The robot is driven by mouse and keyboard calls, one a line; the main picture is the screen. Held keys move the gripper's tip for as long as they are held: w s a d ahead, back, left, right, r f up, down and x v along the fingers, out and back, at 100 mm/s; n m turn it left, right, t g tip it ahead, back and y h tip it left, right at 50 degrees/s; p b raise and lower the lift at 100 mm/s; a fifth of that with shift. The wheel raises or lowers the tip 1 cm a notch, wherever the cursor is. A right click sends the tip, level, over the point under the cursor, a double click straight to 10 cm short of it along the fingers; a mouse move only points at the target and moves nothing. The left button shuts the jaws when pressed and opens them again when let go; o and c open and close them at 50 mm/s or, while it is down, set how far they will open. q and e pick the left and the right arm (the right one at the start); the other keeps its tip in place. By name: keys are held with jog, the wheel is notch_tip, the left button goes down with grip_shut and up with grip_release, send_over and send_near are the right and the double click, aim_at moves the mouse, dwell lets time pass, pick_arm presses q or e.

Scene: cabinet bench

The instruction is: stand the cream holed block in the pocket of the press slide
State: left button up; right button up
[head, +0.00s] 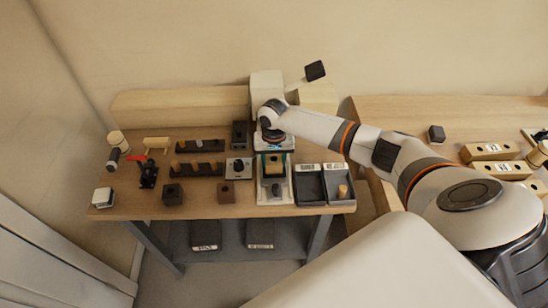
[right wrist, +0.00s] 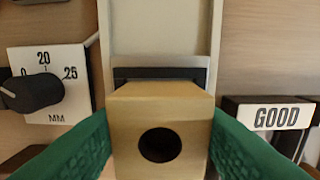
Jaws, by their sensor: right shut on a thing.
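The cream holed block (right wrist: 160,135) is between the green fingertips of my right gripper (right wrist: 160,150) in the right wrist view, its round dark hole facing the camera. My right gripper is shut on it. In the head view the gripper (head: 274,158) is at the press, over the pale press slide (head: 276,198). Behind the block in the wrist view is a grey metal edge with a dark recess (right wrist: 160,73), on the pale slide track. The block hides most of the pocket area; I cannot tell whether it touches it. My left gripper is not in view.
Two dark trays (head: 309,201) stand right of the slide, one holding a wooden cylinder (head: 343,191). A block with a hole (head: 226,192) and a dial plate (head: 238,168) stand left. Dark racks (head: 197,169) are farther left. A second bench (head: 390,112) is at right.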

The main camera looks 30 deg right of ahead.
jog(key=shift+s+f, duration=0.15)
jog(key=shift+f, duration=0.05)
jog(key=o, duration=0.9)
jog(key=shift+a+f, duration=0.1)
jog(key=shift+o, duration=0.8)
jog(key=shift+s, duration=0.15)
jog(key=shift+o, duration=0.3)
jog(key=shift+d, duration=0.25)
jog(key=shift+w, duration=0.2)
